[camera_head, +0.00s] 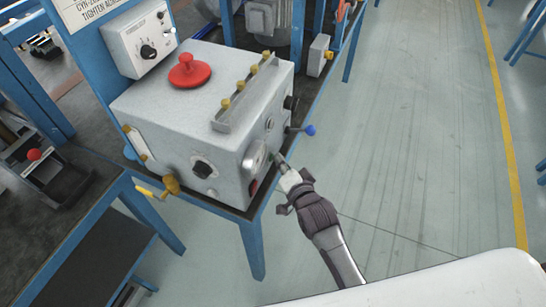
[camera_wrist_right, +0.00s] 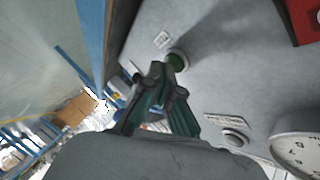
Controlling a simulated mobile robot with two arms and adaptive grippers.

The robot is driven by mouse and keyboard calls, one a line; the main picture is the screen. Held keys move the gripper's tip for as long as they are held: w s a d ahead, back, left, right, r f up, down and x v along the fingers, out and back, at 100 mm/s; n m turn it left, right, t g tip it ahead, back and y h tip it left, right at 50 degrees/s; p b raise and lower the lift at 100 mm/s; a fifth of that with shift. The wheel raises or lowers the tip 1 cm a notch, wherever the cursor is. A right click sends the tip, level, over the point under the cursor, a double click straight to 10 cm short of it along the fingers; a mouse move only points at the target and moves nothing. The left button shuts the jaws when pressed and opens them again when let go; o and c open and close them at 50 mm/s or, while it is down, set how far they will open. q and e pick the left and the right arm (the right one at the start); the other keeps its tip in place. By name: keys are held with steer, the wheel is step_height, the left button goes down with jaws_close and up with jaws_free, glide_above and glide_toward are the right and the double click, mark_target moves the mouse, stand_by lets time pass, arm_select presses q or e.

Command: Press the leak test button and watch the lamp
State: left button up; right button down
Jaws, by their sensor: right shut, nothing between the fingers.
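The grey test box (camera_head: 178,124) stands on the blue-framed bench. My right gripper (camera_head: 279,162) is at its right-hand side face, fingers shut and empty. In the right wrist view, a round green button (camera_wrist_right: 177,61) sits on the grey panel just beyond the fingertips of my right gripper (camera_wrist_right: 166,80). I cannot tell whether the tips touch it. A small round grey fitting (camera_wrist_right: 233,138) sits under a label on that panel; I cannot tell if it is the lamp. No lit lamp shows. My left gripper is not in view.
A white dial gauge (camera_wrist_right: 299,152) and a red part (camera_wrist_right: 303,18) are near the button on the panel. A lever with a blue ball (camera_head: 309,130) sticks out beside my right gripper. A red knob (camera_head: 188,71) tops the box. The floor to the right is clear.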

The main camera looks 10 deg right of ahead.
steer(key=shift+s+d+p, duration=0.4)
steer(key=shift+s+d, duration=0.05)
steer(key=shift+d, duration=0.15)
steer(key=s+d, duration=0.1)
steer(key=s+d+p, duration=0.1)
steer(key=d+p, duration=0.1)
steer(key=d, duration=0.1)
steer(key=shift+s+d, duration=0.1)
steer(key=shift+s, duration=0.3)
stand_by(0.4)
